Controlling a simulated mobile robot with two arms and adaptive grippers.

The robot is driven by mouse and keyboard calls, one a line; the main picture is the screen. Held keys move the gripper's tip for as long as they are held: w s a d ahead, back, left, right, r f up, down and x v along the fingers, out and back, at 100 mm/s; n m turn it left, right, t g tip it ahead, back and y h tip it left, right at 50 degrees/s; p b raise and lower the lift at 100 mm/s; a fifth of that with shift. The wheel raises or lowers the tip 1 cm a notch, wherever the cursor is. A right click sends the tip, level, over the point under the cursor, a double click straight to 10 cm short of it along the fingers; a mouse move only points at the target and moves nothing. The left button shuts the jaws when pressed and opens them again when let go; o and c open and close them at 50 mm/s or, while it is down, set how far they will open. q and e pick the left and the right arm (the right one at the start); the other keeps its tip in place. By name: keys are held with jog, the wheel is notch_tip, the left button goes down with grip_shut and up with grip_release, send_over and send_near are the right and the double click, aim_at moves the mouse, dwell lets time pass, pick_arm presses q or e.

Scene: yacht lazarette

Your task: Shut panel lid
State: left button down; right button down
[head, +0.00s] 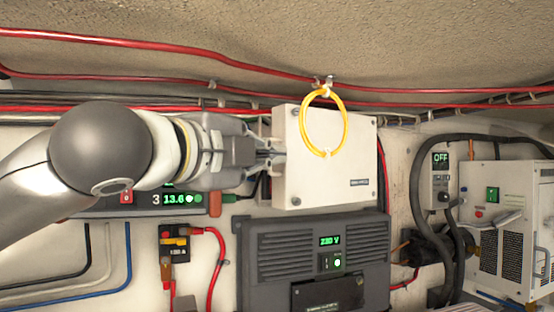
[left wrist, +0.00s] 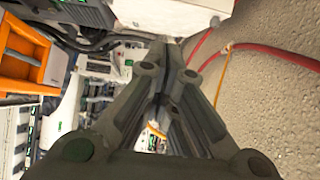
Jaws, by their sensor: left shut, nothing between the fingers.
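The panel lid (head: 352,168) is the pale front of a box on the wall, in the middle of the head view. Its far edge and hinge are not clear, so I cannot tell how far it stands open. My left gripper (head: 278,156) is shut and empty, with its tips at the lid's left edge; I cannot tell whether they touch. In the left wrist view the gripper (left wrist: 168,48) points at a pale box (left wrist: 180,14), with its tips close to it. My right gripper is not in view.
A yellow ring (head: 346,126) hangs from the red cable (head: 250,65) in front of the lid's top. A dark grey unit (head: 265,270) reading 230 V is below the lid. A white vented unit (head: 510,235) and black hoses (head: 424,165) are at the right.

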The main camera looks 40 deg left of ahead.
pick_arm(q)
jog(key=p, duration=0.4)
send_near(291, 158)
jog(key=w+d, duration=0.2)
jog(key=w, duration=0.2)
jog(key=a, duration=0.3)
jog(key=shift+w+p, duration=0.15)
jog(key=shift+p, duration=0.2)
jog(key=shift+d, duration=0.2)
